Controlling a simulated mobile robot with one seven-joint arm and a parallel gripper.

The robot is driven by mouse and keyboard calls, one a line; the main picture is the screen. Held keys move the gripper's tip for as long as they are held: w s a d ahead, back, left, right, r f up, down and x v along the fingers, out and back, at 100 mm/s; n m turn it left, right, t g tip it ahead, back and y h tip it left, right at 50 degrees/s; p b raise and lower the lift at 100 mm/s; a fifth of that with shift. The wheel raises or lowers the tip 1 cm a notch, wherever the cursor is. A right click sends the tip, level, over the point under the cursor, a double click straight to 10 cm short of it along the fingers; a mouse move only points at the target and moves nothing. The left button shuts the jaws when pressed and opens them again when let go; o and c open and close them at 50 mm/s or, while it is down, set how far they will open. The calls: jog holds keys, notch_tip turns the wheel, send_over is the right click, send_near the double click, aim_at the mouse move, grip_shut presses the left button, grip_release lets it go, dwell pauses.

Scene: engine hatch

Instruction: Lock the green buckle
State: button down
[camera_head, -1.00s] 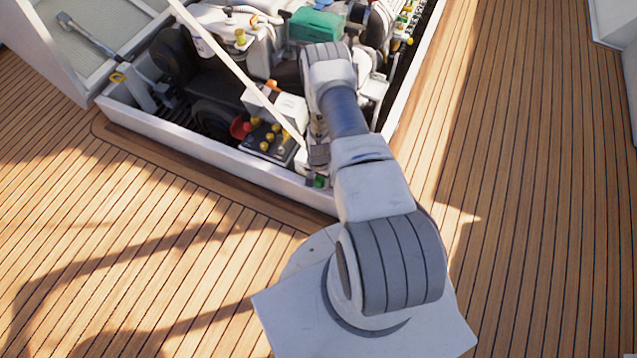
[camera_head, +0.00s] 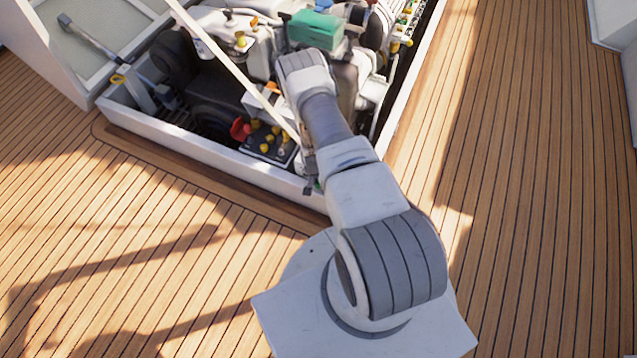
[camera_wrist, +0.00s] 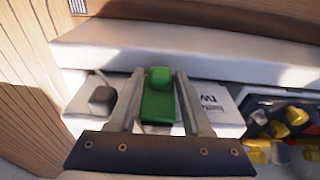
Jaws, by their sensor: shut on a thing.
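The green buckle (camera_wrist: 158,100) is in the middle of the wrist view, between the two grey fingers of my gripper (camera_wrist: 160,76). My gripper is shut on it. The buckle shows a raised green block at its far end and a longer flat green part towards the gripper's palm. It lies close to the white hatch edge (camera_wrist: 190,58). In the head view my gripper (camera_head: 309,180) is at the near corner of the hatch, mostly covered by my arm, and I cannot make out the buckle clearly there.
A white box with lettering (camera_wrist: 213,105) lies right of the fingers. A panel with yellow knobs (camera_head: 267,143) and a red part (camera_head: 240,129) stand left of my arm. A white prop bar (camera_head: 235,70) slants across the hatch. Wooden deck (camera_head: 130,260) surrounds the hatch.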

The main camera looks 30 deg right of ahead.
jog(key=shift+w+d+f+t+h, duration=0.1)
jog(key=shift+f+t+h, duration=0.05)
jog(key=shift+t+h, duration=0.3)
jog(key=shift+w+d+f+t+h, duration=0.15)
jog(key=shift+t+h, duration=0.2)
jog(key=shift+h, duration=0.2)
jog(key=shift+s, duration=0.1)
jog(key=c, duration=0.6)
grip_release()
jog(key=shift+o, duration=0.2)
jog(key=shift+r, duration=0.1)
jog(key=p+v, duration=0.7)
jog(key=v, duration=1)
jog(key=shift+r, duration=0.15)
jog(key=shift+a, duration=0.1)
